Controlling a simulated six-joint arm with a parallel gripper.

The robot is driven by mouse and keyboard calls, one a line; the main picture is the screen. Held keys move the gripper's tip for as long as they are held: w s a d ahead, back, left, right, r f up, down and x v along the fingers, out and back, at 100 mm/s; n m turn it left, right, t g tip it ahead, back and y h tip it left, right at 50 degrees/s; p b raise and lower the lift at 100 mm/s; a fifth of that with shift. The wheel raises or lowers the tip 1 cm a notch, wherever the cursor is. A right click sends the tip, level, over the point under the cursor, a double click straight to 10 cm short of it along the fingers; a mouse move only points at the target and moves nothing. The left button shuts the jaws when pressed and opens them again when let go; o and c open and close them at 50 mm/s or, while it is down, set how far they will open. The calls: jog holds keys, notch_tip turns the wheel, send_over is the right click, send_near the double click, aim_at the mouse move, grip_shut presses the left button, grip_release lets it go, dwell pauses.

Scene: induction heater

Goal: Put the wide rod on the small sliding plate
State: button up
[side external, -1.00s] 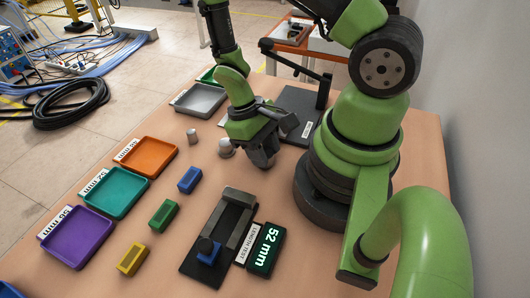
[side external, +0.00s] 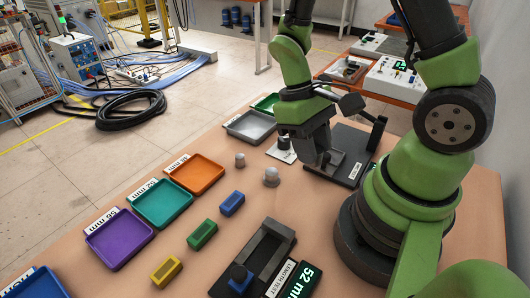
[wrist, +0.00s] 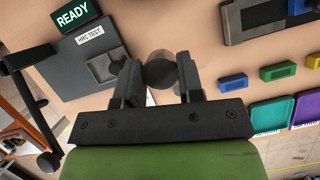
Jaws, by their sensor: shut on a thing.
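My gripper (side external: 324,160) is over the near left part of the dark HRC TEST base (side external: 352,150) in the side view. In the wrist view, my gripper's fingers (wrist: 158,68) are shut on a grey cylinder, the wide rod (wrist: 160,69). In the side view the fingers and arm hide the rod. The small grey plate (wrist: 97,69) lies on the HRC TEST base, left of the rod in the wrist view, partly behind a finger. Whether the rod touches anything below cannot be told.
Two small grey pieces (side external: 240,160) (side external: 271,177) stand on the table. A white card (side external: 281,155) with a dark piece is left of my gripper. The LENGTH TEST fixture (side external: 262,250) reads 52 mm. Coloured trays (side external: 121,238) line the left. A READY display (wrist: 74,14) adjoins the base.

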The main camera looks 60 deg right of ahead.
jog(key=w+a+r+n, duration=0.1)
jog(key=w+r+n, duration=0.1)
jog(key=w+r, duration=0.7)
jog(key=s+f, duration=0.3)
jog(key=s+f+m, duration=0.1)
jog(key=s+f, duration=0.2)
jog(key=s+d+f+m, duration=0.1)
jog(key=s+f, duration=0.2)
jog(key=shift+s+f, duration=0.15)
jog(key=shift+s, duration=0.2)
jog(key=shift+f, duration=4.8)
jog(key=shift+f, duration=0.15)
jog(key=o, duration=1)
